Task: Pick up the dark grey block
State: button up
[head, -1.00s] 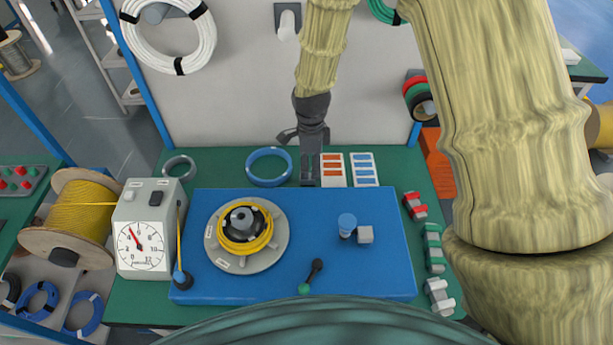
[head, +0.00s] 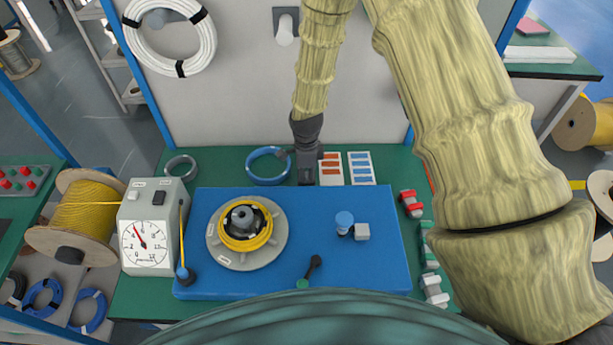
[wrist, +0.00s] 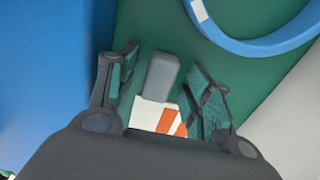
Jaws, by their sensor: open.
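The dark grey block (wrist: 161,76) shows in the wrist view on the green bench top, between the two fingers of my gripper (wrist: 165,82). The fingers are open, with a gap on both sides of the block, and no touch shows. In the head view my gripper (head: 307,163) points down at the back of the bench, to the right of the blue ring. There the gripper and the block overlap in dark grey, so the block's outline is hard to tell.
A card with orange marks (head: 331,169) lies beside the gripper, with a blue-marked card (head: 360,168) farther right. A blue ring (head: 268,182) lies to the left. The blue plate (head: 330,215) with the yellow coil (head: 245,242) is in front.

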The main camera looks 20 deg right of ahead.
aim_at(306, 174)
jog(key=shift+s, duration=0.1)
jog(key=shift+f, duration=0.1)
jog(key=c, duration=1.1)
jog(key=shift+r+b, duration=1.25)
jog(key=shift+r, duration=3.85)
